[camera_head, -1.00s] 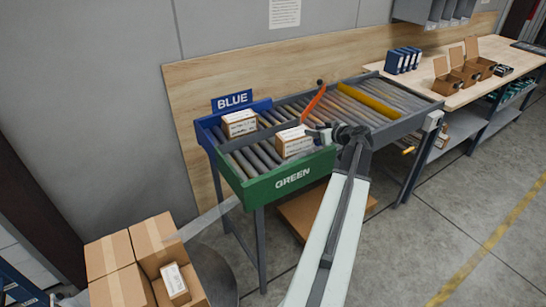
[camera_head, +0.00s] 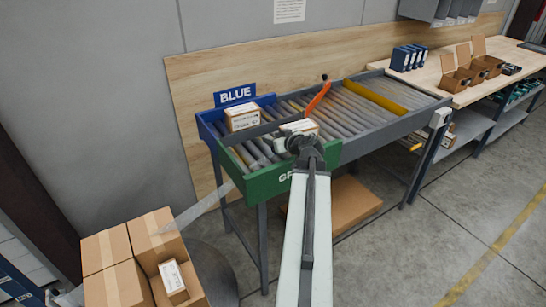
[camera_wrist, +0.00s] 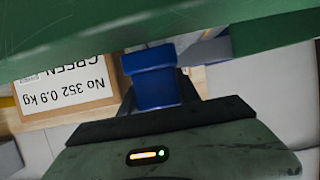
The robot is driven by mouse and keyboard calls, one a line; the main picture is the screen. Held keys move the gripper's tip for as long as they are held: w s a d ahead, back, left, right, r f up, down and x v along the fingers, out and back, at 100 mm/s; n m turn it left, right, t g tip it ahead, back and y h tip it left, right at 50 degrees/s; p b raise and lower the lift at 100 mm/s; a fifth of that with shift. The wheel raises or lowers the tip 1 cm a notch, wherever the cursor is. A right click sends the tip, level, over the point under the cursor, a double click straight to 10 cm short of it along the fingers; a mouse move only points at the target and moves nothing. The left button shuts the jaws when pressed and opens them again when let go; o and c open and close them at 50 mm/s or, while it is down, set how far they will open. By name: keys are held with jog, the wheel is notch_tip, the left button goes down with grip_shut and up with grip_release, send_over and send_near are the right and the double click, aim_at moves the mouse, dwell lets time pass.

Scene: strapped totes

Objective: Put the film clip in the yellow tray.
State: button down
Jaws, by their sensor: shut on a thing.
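I cannot make out a film clip or a yellow tray in either view. My gripper (camera_head: 292,142) is at the green-sided lane (camera_head: 264,187) of a roller table. It is over a small brown carton (camera_head: 300,126) and hides part of it. In the wrist view the carton's label (camera_wrist: 62,88) reads upside down "GREEN No 352 0.9 kg". The green wall (camera_wrist: 100,28) fills the top of the wrist view.
A second carton (camera_head: 242,117) sits in the blue-sided lane (camera_head: 207,130). An orange bar (camera_head: 318,98) and a yellow bar (camera_head: 375,97) cross the rollers. Stacked cartons (camera_head: 128,248) stand at lower left. A wooden bench (camera_head: 465,90) with open boxes is at right. The floor at right is clear.

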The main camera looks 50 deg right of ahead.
jog(key=shift+f, duration=0.1)
notch_tip(320, 180, down, 4)
jog(key=b, duration=0.3)
jog(key=shift+b, duration=0.35)
jog(key=shift+r, duration=0.25)
jog(key=shift+f, duration=0.25)
jog(key=c, duration=1.1)
grip_release()
jog(key=shift+r, duration=0.1)
jog(key=shift+c, duration=0.2)
